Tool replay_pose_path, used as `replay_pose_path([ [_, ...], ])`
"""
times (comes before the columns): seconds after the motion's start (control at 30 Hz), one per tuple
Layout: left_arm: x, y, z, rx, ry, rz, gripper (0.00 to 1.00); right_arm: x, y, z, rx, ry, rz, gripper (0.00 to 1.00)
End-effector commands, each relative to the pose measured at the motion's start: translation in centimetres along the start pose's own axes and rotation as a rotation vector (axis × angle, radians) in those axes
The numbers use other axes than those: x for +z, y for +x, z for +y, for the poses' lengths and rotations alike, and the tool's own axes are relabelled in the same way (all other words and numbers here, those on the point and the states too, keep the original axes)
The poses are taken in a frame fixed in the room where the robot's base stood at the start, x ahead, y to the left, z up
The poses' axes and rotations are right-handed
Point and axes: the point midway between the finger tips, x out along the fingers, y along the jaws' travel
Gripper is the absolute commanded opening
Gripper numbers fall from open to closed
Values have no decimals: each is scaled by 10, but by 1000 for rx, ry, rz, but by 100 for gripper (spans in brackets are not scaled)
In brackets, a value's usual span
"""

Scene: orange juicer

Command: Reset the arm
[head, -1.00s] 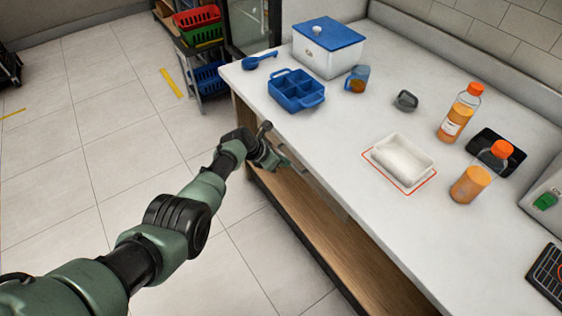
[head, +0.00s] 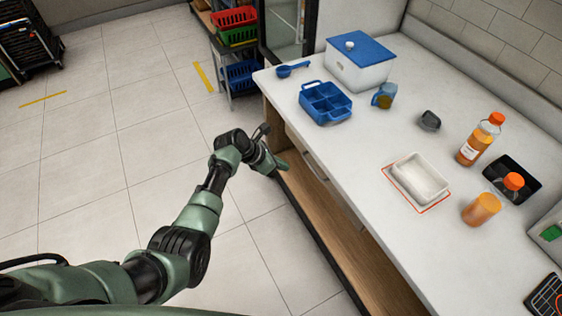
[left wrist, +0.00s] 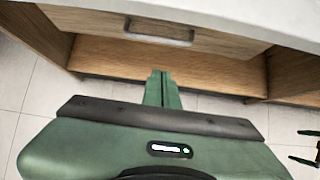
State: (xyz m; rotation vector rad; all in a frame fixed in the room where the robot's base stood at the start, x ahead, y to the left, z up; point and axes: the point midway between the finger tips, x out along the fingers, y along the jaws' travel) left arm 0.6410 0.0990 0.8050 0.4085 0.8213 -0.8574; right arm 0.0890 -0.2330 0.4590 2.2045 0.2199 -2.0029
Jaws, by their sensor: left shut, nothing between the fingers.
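My left gripper (head: 281,166) hangs beside the front edge of the counter, below the level of its top. Its green fingers are together and hold nothing; they also show in the left wrist view (left wrist: 161,88). The fingers point at the wooden shelf space under a drawer (left wrist: 160,35), with no contact that I can see. My left arm reaches in from the lower left, bent at its joints. My right gripper cannot be made out in the head view.
The white counter (head: 330,155) holds a blue divided carrier (head: 326,103), a blue-lidded box (head: 360,70), a white tray (head: 420,177) and an orange bottle (head: 480,142). A cut-off green and dark part (left wrist: 304,160) shows at the wrist view's right edge.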

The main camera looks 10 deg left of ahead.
Motion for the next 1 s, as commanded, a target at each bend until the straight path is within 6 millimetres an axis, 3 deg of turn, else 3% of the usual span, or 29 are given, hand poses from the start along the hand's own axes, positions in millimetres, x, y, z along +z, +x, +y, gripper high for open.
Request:
replay_pose_path([
  [0.3,-3,-4,-1,0,5,4,0,1,-1,0,0,-1,-1,98],
  [0.37,-13,0,-4,1,27,17,0,1,-1,1,1,-2,-1,98],
  [0.43,-36,9,-11,6,84,48,0,1,0,1,1,-2,-2,98],
  [0.57,-110,35,-36,8,301,150,0,2,1,2,2,-3,-2,98],
  [0.73,-230,59,-86,-43,702,309,0,3,2,2,2,-3,-3,98],
  [0.87,-317,64,-135,-137,1037,408,0,3,4,2,2,-3,-3,98],
  [1.0,-406,56,-197,-286,1418,475,0,3,5,2,2,-3,-3,98],
])
